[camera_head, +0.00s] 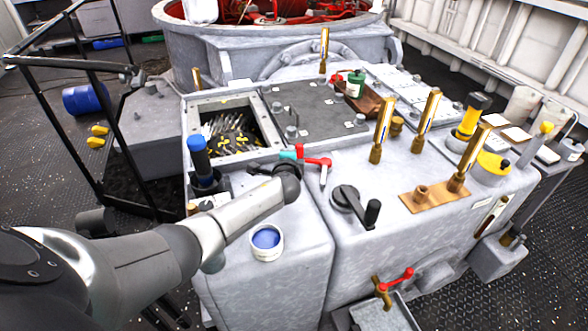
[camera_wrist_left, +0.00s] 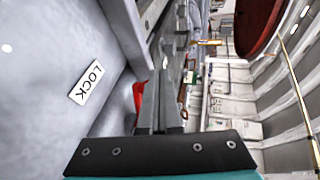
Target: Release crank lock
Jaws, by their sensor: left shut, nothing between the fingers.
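A red lever (camera_head: 318,162) stands on the grey machine top, left of the black crank (camera_head: 347,198) with its upright black grip. My left gripper (camera_head: 297,155) is right beside the lever, its teal part showing behind my wrist. In the left wrist view, the gripper's grey fingers (camera_wrist_left: 168,85) are shut together and empty. The red lever (camera_wrist_left: 137,95) shows just left of them, partly hidden; I cannot tell if they touch. A white LOCK label (camera_wrist_left: 86,83) is on the grey surface to the left. My right gripper is out of view.
An open bin (camera_head: 225,130) of small parts and a blue-topped black handle (camera_head: 199,158) lie behind my forearm. A blue-filled cup (camera_head: 267,241) stands in front. Several brass posts (camera_head: 384,125) rise on the right. A red-handled brass valve (camera_head: 390,285) is at the front.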

